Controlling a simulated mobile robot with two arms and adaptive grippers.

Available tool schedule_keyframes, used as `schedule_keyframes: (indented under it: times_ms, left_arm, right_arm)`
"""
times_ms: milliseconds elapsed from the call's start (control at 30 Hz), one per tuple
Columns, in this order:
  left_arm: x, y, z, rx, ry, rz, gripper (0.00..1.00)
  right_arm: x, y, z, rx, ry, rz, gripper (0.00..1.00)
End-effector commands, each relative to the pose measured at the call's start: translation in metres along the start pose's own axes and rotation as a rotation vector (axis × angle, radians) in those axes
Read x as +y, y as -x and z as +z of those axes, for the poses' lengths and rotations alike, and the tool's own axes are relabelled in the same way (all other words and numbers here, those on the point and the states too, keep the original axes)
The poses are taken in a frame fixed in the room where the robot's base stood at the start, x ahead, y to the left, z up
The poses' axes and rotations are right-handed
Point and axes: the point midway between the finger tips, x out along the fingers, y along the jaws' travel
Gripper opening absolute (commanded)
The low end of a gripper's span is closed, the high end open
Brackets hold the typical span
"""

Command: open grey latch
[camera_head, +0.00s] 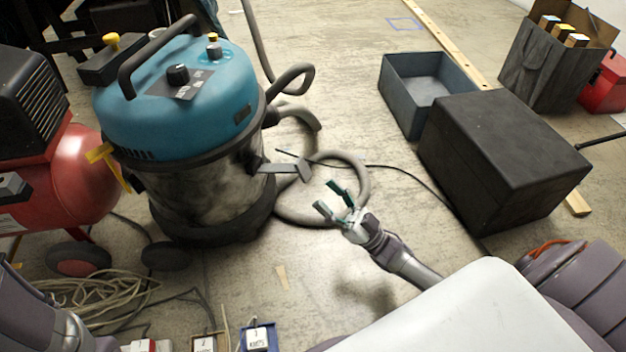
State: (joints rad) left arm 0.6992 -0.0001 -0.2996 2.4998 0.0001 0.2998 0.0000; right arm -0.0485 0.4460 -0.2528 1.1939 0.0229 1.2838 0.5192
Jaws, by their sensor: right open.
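A shop vacuum (210,170) with a teal lid and a metal drum stands at the left. A grey latch (284,168) sticks out from the right side of its drum, below the lid's rim. A yellow latch (108,163) shows on the drum's left side. My right gripper (327,197) is open and empty, its green-tipped fingers pointing up and left toward the grey latch. In the picture it is just right of and below the latch, apart from it. My left gripper is not in view; only part of that arm shows at the lower left.
A grey hose (345,165) loops behind my right gripper. A black box (505,155) and an open grey bin (425,88) stand to the right. A red compressor (75,175) is left of the vacuum. Coiled cable (85,300) and small boxes lie in front.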

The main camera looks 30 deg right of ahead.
Motion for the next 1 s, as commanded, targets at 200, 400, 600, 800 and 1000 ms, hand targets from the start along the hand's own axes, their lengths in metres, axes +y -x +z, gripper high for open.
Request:
schedule_keyframes:
  times_ms: [200,400,600,800,1000]
  left_arm:
    - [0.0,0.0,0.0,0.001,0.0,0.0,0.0]
    - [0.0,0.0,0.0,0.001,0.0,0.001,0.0]
    - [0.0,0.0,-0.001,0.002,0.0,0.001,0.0]
    - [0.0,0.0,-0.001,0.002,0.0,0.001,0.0]
    - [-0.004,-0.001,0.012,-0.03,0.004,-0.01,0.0]
  right_arm:
    - [0.0,0.031,0.001,-0.002,0.0,0.0,0.58]
    - [0.0,0.039,0.001,-0.001,0.0,0.0,0.58]
    - [0.0,0.038,0.001,0.0,0.0,-0.001,0.58]
    - [0.0,0.038,0.001,0.0,0.0,-0.001,0.58]
    - [-0.015,0.013,-0.016,0.034,0.003,-0.008,0.58]
